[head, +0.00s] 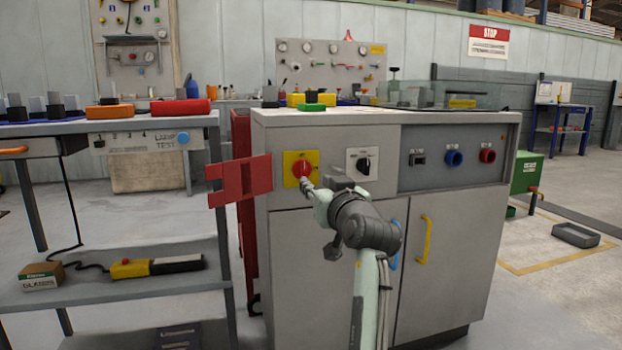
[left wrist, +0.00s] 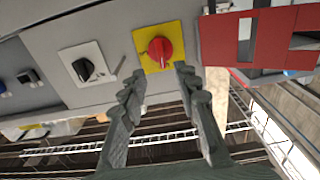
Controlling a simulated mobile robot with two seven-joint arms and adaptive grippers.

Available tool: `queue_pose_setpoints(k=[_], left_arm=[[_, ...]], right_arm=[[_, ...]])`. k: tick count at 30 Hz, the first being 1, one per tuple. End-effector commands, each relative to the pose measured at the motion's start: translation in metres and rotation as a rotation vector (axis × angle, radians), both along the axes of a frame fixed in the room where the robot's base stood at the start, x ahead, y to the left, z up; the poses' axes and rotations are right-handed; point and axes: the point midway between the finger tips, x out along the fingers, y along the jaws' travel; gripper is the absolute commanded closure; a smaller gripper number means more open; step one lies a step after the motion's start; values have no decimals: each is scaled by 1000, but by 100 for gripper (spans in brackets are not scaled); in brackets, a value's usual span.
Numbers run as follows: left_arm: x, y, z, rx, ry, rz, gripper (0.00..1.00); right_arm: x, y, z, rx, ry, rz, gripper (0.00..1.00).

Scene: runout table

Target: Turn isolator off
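The isolator is a red rotary knob (head: 302,169) on a yellow square plate (head: 289,180), on the front of a grey cabinet. In the left wrist view the red knob (left wrist: 160,50) and its yellow plate (left wrist: 176,33) lie just beyond my fingertips. My left gripper (head: 309,184) is in front of the cabinet, at the lower right of the knob in the head view. In the wrist view its two fingers (left wrist: 158,74) are apart with nothing between them, and the knob lines up with the gap. I cannot tell whether a fingertip touches the plate. My right gripper is not in view.
A black switch on a white plate (head: 362,162) is right of the isolator. A red slotted panel (head: 239,180) stands out at the cabinet's left edge. Blue (head: 454,158) and red sockets (head: 487,156) are farther right. A workbench with a shelf (head: 120,290) stands left.

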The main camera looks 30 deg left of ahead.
Motion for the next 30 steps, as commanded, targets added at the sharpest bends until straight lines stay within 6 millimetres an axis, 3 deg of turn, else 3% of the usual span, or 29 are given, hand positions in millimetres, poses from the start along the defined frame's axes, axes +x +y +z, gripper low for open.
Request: queue_pose_setpoints(k=[7, 30], left_arm=[[-19, -22, -1, -2, 1, 0, 69], [-21, -24, 0, 0, 0, 0, 69]], right_arm=[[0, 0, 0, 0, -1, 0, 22], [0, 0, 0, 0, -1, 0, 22]])
